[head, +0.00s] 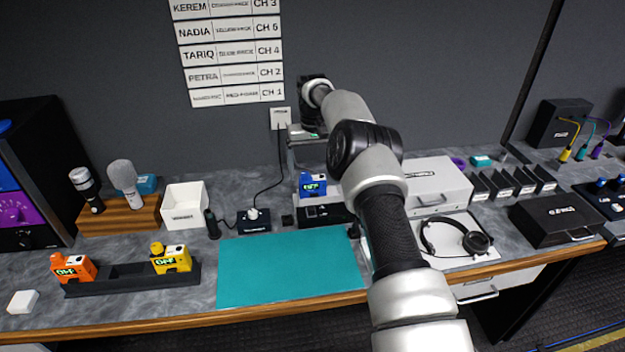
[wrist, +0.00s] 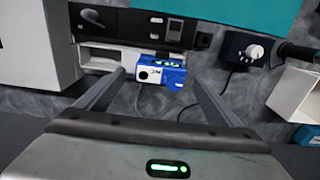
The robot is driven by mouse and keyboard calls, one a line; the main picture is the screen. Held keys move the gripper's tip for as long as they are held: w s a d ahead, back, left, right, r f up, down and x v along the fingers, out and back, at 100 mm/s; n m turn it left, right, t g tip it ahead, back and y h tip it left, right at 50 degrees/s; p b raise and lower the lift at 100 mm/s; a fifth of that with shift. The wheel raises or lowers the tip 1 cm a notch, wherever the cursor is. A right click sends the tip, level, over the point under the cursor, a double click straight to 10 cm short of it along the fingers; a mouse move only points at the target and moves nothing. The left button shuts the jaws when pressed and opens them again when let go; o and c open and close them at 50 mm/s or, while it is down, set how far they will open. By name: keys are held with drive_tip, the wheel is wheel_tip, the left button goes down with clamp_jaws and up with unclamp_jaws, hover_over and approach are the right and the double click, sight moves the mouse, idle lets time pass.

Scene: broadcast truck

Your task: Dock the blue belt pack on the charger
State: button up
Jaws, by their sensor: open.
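In the wrist view the blue belt pack (wrist: 162,75) lies between and slightly beyond my fingers. My gripper (wrist: 158,80) is open and empty, with a gap on both sides of the pack. A long black dock (head: 125,285), seemingly the charger, stands at front left. An orange pack (head: 72,268) sits at its left end and a yellow pack (head: 172,259) at its right. The stretch between them looks empty.
A bare teal mat (head: 290,270) covers the bench middle. A headset (head: 455,238) lies right of my arm.

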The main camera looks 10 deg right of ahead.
wheel_tip(320, 180, up, 13)
drive_tip(key=p, duration=0.4)
drive_tip(key=shift+r, duration=0.1)
drive_tip(key=s+a+r+t, duration=0.1)
drive_tip(key=s+r, duration=0.2)
drive_tip(key=r, duration=0.3)
drive_tip(key=s+a+r+n, duration=0.1)
drive_tip(key=s+r, duration=0.1)
drive_tip(key=r, duration=0.4)
drive_tip(key=s+a+r+t, duration=0.1)
drive_tip(key=s+r, duration=0.2)
drive_tip(key=r, duration=0.3)
drive_tip(key=s+d+r+t, duration=0.1)
drive_tip(key=s+r, duration=0.2)
drive_tip(key=s, duration=0.4)
drive_tip(key=s+r+t, duration=0.1)
drive_tip(key=s+r, duration=0.2)
drive_tip(key=s, duration=0.4)
drive_tip(key=s+d+f, duration=0.1)
drive_tip(key=s+f, duration=0.3)
drive_tip(key=s, duration=0.7)
drive_tip(key=s+d+f+m+t, duration=0.1)
drive_tip(key=s+f, duration=0.3)
drive_tip(key=s, duration=0.8)
drive_tip(key=shift+f+t, duration=0.3)
drive_tip(key=shift+f, duration=0.05)
